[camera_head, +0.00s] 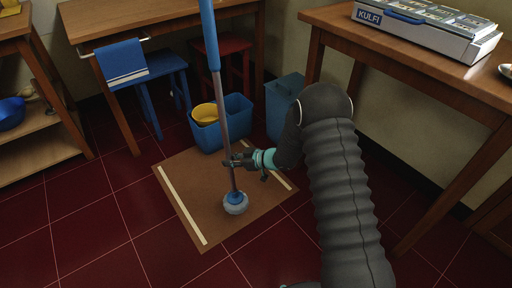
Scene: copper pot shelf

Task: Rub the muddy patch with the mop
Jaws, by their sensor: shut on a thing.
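The mop has a blue upper handle (210,35), a grey lower shaft and a round grey-white head with a blue hub (236,203). It stands nearly upright, its top leaning slightly left. My gripper (238,161) is shut on the lower shaft, above the head. The head is over the front part of a brown mat (195,185) with cream strips along two sides. I cannot tell whether the head touches the mat. I cannot make out a distinct muddy patch; the mop head and my arm hide part of the mat.
Blue bucket (237,132) with a yellow container (205,113) and a teal bin (284,105) stand behind the mat. Blue stool (160,66), red stool (235,45) and wooden tables (400,45) surround it. Dark red tiled floor (95,225) is free at front left.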

